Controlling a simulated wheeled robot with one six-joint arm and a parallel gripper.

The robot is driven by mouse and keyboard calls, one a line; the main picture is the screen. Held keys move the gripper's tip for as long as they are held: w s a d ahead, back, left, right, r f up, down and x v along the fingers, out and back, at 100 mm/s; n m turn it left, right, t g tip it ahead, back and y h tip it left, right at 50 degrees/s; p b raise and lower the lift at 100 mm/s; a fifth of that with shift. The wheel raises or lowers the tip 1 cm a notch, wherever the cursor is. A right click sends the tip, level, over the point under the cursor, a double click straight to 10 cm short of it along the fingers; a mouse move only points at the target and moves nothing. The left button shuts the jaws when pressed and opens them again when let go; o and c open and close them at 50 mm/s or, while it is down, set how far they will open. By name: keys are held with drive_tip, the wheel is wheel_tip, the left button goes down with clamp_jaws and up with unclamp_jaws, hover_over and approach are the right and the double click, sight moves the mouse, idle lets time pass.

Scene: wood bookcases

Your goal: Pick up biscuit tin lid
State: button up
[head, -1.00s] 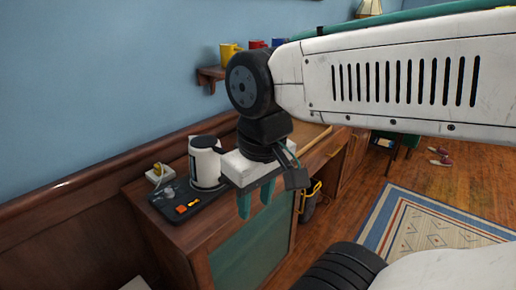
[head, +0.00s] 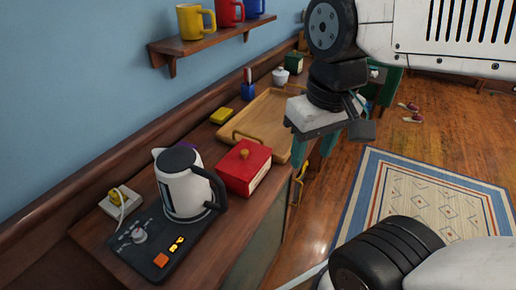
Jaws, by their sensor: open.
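The red biscuit tin (head: 250,177) stands on the wooden cabinet top, beside the kettle. Its red lid (head: 235,163) with a small round wooden knob appears to sit on top of it. My gripper (head: 314,148) points down with its teal fingers apart and nothing seen between them. It shows to the right of the tin in the head view, apart from the lid, near the cabinet's front edge. My gripper hides part of the wooden tray behind it.
A white kettle (head: 184,190) stands on a dark base at the tin's left. A wooden tray (head: 262,112) lies behind the tin, with a yellow block (head: 222,116) beside it. A shelf (head: 203,46) with mugs hangs above. The floor by the rug (head: 425,190) is open.

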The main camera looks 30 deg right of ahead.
drive_tip(key=w+a+f+m, duration=0.1)
drive_tip(key=w+f, duration=0.1)
drive_tip(key=w, duration=1)
drive_tip(key=m+g, duration=0.1)
hover_over(244, 152)
drive_tip(key=f, duration=0.6)
drive_tip(key=shift+s+f, duration=0.1)
drive_tip(key=shift+s, duration=0.15)
drive_tip(key=shift+w+f, duration=0.35)
drive_tip(key=shift+f, duration=0.3)
wheel_tip(244, 152, down, 7)
drive_tip(key=shift+d, duration=0.1)
clamp_jaws()
